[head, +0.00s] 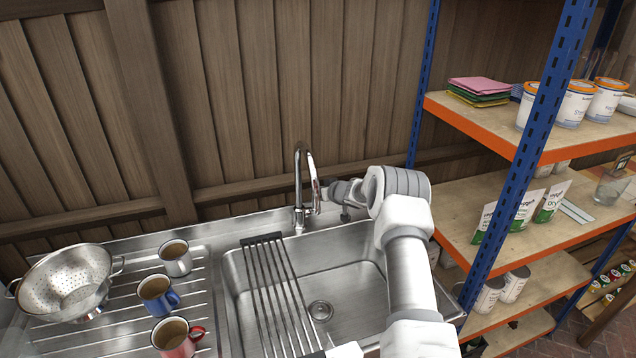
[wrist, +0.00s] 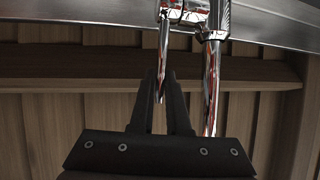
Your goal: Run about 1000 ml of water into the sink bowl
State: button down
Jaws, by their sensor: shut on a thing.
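The chrome tap (head: 299,185) stands at the back rim of the sink, its tall spout curving over the bowl. The steel sink bowl (head: 352,296) is in front of it; I see no water stream or pooled water in it. The round drain (head: 320,310) shows bare. My gripper (wrist: 163,88) reaches in from the right to the tap. In the wrist view its dark fingers are shut on the slim chrome tap lever (wrist: 164,48), beside the thicker tap pipe (wrist: 212,80). In the head view the fingertips are small and partly hidden by my wrist.
A dark slatted rack (head: 275,290) lies across the bowl's left part. On the drainboard left are a colander (head: 66,282) and white (head: 176,261), blue (head: 155,296) and red (head: 175,339) mugs. A shelf with blue posts (head: 518,180) stands close on the right. A wooden wall (head: 250,80) is behind.

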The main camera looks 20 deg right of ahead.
jog(key=shift+p, duration=0.4)
jog(key=c, duration=0.9)
grip_release()
jog(key=shift+w, duration=0.1)
jog(key=b+v, duration=0.2)
jog(key=v, duration=1.5)
jog(key=shift+r, duration=0.25)
